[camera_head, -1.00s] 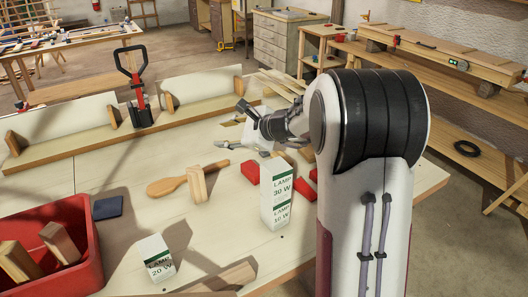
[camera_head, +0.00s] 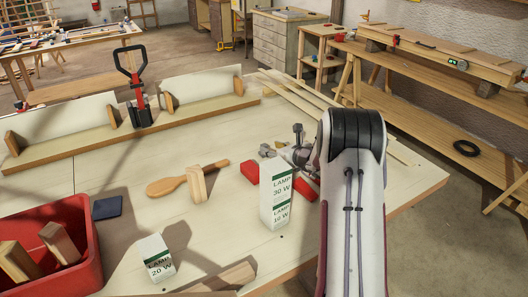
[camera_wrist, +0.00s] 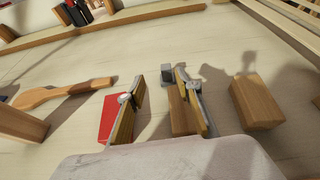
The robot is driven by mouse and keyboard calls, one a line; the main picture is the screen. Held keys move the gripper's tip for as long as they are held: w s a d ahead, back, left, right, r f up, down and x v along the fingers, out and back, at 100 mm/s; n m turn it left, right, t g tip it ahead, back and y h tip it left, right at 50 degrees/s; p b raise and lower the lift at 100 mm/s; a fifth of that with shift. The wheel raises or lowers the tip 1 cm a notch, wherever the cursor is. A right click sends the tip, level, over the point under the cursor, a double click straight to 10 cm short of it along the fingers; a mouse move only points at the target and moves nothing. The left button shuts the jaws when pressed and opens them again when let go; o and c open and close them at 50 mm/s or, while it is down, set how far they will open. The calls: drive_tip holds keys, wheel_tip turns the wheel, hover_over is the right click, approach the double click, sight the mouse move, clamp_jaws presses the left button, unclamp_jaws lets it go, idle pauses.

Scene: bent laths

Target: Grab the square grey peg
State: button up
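The square grey peg (camera_wrist: 168,73) shows in the wrist view as a small grey block on the table, just beyond my fingertips and nearer the right finger. In the head view a small grey piece (camera_head: 266,150) that looks like it lies left of my gripper. My gripper (camera_wrist: 157,92) is open, its two fingers apart, with bare table between them and nothing held. A wooden block (camera_wrist: 181,112) stands beside the right finger, partly hidden by it; I cannot tell whether they touch. In the head view my gripper (camera_head: 297,155) is partly hidden by my arm.
A red block (camera_wrist: 108,118) lies just left of the left finger. Another wooden block (camera_wrist: 257,100) stands to the right. A wooden paddle (camera_wrist: 62,94) lies further left. In the head view a tall lamp box (camera_head: 275,197) stands in front of my gripper. Long laths (camera_head: 297,92) lie behind.

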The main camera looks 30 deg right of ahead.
sight(265, 146)
drive_tip(key=shift+d+f+m, duration=0.3)
drive_tip(key=shift+f, duration=0.4)
drive_tip(key=shift+x, duration=1.25)
drive_tip(key=shift+w, duration=0.15)
drive_tip(key=shift+d+r+x, duration=0.1)
drive_tip(key=shift+x, duration=1.15)
drive_tip(key=shift+d+r+x, duration=0.1)
drive_tip(key=shift+x, duration=1.15)
clamp_jaws()
